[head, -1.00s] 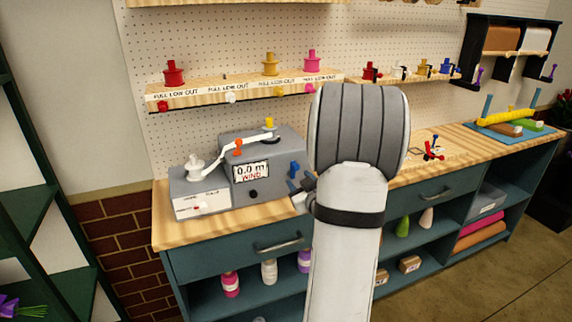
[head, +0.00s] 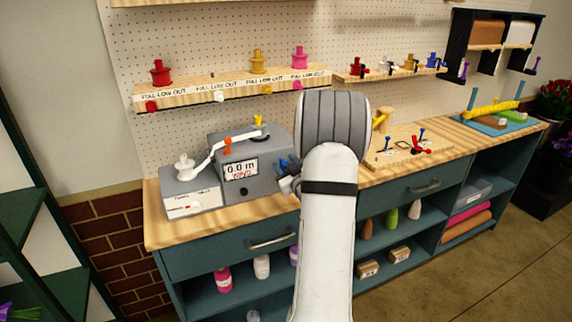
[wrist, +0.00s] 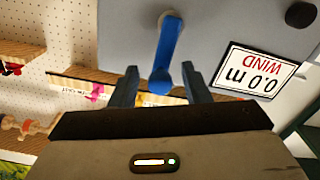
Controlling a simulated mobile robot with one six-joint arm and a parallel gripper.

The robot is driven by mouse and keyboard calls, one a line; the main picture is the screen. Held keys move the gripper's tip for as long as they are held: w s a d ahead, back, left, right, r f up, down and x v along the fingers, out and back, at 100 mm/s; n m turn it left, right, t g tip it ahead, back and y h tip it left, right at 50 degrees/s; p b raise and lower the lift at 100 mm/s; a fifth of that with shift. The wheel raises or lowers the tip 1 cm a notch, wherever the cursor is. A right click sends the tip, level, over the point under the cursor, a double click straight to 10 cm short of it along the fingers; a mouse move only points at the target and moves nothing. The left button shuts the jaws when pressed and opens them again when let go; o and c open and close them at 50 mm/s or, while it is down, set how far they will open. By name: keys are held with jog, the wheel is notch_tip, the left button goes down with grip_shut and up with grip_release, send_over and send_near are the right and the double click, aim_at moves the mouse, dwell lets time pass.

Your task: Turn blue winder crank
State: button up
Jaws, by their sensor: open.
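The grey winder box (head: 212,175) stands on the wooden counter, its display (head: 241,169) reading "0.0 m WIND". The blue crank (wrist: 167,50) is on the box's face and ends in a rounded handle between my fingers in the wrist view. My gripper (wrist: 159,72) is open, with one dark finger on each side of the handle; I cannot tell whether either touches it. In the head view my gripper (head: 288,178) is at the box's right side, partly hidden by my forearm. The display also shows in the wrist view (wrist: 255,70), upside down.
A white spool (head: 184,168) and a white guide arm (head: 215,148) with an orange clip are on the winder's left and top. A shelf (head: 235,88) with coloured spools is above. A wooden board (head: 425,148) with small cranks lies to the right.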

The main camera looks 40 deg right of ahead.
grip_shut()
dwell(0.3)
jog(key=shift+d, duration=0.1)
jog(key=d+f+m+b, duration=0.1)
jog(key=f+m, duration=0.1)
jog(key=m, duration=0.4)
jog(key=d+f+m+b, duration=0.1)
jog(key=d+m, duration=0.1)
jog(key=m, duration=0.5)
jog(key=s+d+f+m+b, duration=0.1)
jog(key=f+m, duration=0.1)
jog(key=m, duration=0.4)
jog(key=shift+s+d+f+m, duration=0.1)
jog(key=shift+d+f+m, duration=0.1)
jog(key=shift+f+m, duration=0.2)
jog(key=shift+a+f+m, duration=0.15)
jog(key=shift+f+m, duration=0.15)
jog(key=shift+m, duration=0.45)
jog(key=shift+a+f+m, duration=0.1)
jog(key=shift+f+m, duration=0.2)
jog(key=shift+m, duration=0.45)
